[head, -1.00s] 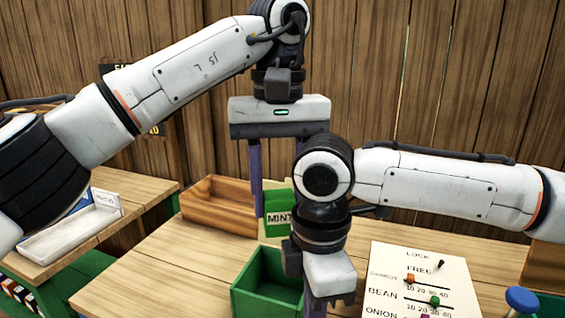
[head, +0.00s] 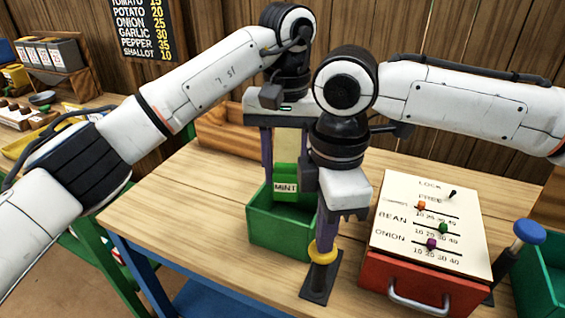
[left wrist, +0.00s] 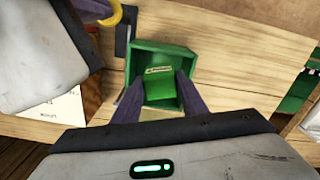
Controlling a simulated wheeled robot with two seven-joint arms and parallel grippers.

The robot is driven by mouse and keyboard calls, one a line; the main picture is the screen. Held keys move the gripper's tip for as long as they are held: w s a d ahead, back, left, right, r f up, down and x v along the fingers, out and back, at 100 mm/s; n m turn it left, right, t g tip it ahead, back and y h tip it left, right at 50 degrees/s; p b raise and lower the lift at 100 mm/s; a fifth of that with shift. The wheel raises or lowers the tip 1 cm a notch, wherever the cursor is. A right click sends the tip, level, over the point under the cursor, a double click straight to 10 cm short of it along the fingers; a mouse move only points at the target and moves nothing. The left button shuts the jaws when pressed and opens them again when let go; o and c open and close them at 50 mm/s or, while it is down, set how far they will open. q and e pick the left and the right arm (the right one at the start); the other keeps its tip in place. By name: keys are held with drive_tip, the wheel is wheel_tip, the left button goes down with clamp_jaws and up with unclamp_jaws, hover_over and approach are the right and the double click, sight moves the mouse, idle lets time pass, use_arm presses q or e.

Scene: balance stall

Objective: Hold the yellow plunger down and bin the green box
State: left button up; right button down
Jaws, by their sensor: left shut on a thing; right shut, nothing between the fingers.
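The green box (head: 286,184), labelled MINT, is between the purple fingers of my left gripper (head: 285,172), which is shut on it. In the left wrist view, the box (left wrist: 160,86) shows inside the outline of the bin (left wrist: 142,48). The yellow plunger (head: 322,252) stands upright on a dark base in front of the bin. My right gripper (head: 325,238) is shut and empty, its tips at the plunger's top; how far the plunger is down I cannot tell.
A red drawer unit (head: 415,285) with a slider panel (head: 430,215) stands right of the plunger. A blue-knobbed lever (head: 528,232) and another green bin (head: 540,285) are further right. A wooden crate (head: 225,135) is behind. The table's left part is clear.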

use_arm(q)
drive_tip(key=shift+w+d+f, duration=0.1)
drive_tip(key=shift+w+f, duration=0.25)
drive_tip(key=shift+f, duration=0.1)
drive_tip(key=o, duration=1.2)
drive_tip(key=shift+c, duration=0.2)
wheel_tip(320, 180, up, 12)
